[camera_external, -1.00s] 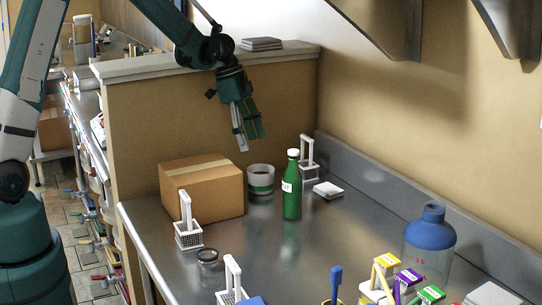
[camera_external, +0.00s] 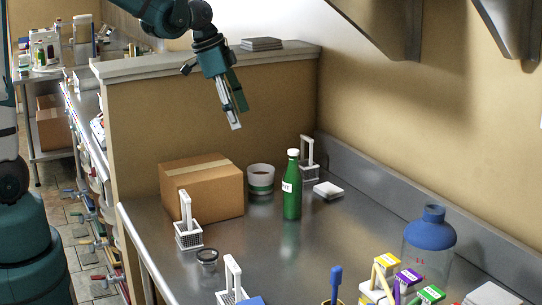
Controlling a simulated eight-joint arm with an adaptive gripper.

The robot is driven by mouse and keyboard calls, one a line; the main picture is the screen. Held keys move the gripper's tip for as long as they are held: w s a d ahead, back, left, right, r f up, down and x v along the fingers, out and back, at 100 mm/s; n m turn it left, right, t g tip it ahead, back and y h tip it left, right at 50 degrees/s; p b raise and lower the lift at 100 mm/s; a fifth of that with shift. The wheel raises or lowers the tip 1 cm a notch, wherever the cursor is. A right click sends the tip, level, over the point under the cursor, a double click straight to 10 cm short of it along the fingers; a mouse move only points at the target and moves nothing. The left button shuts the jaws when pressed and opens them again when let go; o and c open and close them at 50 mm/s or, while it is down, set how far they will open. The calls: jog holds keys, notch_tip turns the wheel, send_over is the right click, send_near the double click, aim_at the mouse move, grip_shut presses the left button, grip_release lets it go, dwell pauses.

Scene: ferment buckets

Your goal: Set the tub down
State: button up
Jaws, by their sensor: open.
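A white tub with a green band (camera_external: 261,180) stands upright on the steel counter (camera_external: 320,235), between the cardboard box and the green bottle. My gripper (camera_external: 236,118) is in the air above and a little left of the tub, clear of it. Its fingers point down and hold nothing. The tub's left side is close to the box; I cannot tell whether they touch.
A cardboard box (camera_external: 202,188) is left of the tub and a green bottle (camera_external: 292,186) right of it. White racks (camera_external: 188,232), a small jar (camera_external: 207,258) and a blue-capped jug (camera_external: 430,245) stand around. The counter's middle is clear.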

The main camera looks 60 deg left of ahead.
jog(key=s+d+r+n+t, duration=0.1)
jog(key=s+d, duration=0.3)
jog(key=s, duration=0.4)
jog(key=s+d+r+n+t, duration=0.1)
jog(key=s+d, duration=0.3)
jog(key=s, duration=0.4)
jog(key=s+d+r+n+t+y, duration=0.1)
jog(key=s+d+r+n, duration=0.1)
jog(key=s+d, duration=0.3)
jog(key=s+n, duration=0.1)
jog(key=s, duration=0.2)
jog(key=shift+s+r+n+t, duration=0.2)
jog(key=shift+s+n+t, duration=0.1)
